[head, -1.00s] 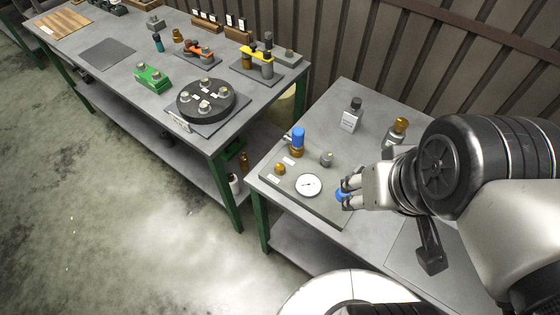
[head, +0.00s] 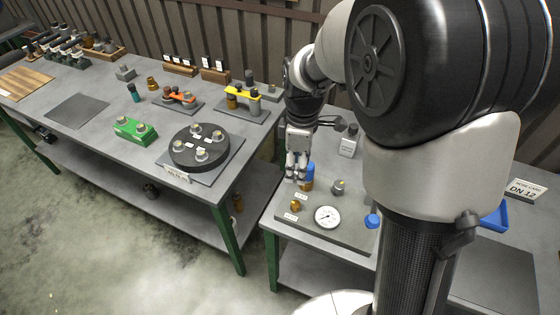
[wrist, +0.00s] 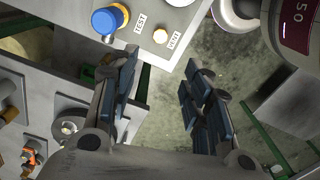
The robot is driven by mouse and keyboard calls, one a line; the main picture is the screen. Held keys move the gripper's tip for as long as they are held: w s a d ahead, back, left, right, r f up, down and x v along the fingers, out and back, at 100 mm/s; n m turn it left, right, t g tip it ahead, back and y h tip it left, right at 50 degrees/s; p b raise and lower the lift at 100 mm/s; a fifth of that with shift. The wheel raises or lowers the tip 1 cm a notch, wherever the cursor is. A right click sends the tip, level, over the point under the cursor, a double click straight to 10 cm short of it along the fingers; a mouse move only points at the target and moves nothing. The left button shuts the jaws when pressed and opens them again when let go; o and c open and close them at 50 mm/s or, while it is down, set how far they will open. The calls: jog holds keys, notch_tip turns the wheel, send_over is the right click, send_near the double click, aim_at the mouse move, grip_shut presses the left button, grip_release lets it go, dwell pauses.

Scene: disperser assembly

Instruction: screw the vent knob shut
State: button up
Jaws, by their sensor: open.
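The vent knob (head: 295,206) is a small brass knob at the left front of the grey panel (head: 350,238). In the wrist view the knob (wrist: 160,36) sits at the panel's edge, with a "VENT" label (wrist: 174,40) beside it. My gripper (head: 296,178) points down, above and behind the knob in the head view, near the blue-capped brass fitting (head: 308,178). In the wrist view my gripper (wrist: 160,68) is open and empty, and the knob lies beyond the gap between its fingers, apart from them. I cannot tell how far the knob is screwed in.
The blue-capped fitting (wrist: 108,19) stands close to the knob, beside a "TEST" label (wrist: 140,22). A round gauge (head: 327,217), a grey knob (head: 339,187) and a blue knob (head: 372,221) share the panel. A labelled bottle (head: 348,143) stands behind. A gap separates the two benches.

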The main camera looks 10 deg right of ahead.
aim_at(296, 204)
notch_tip(296, 204, down, 17)
jog(key=b, duration=0.5)
jog(key=shift+d+f+b, duration=0.1)
jog(key=shift+f+b, duration=0.05)
jog(key=shift+b, duration=0.15)
jog(key=shift+c, duration=0.6)
jog(key=c, duration=0.9)
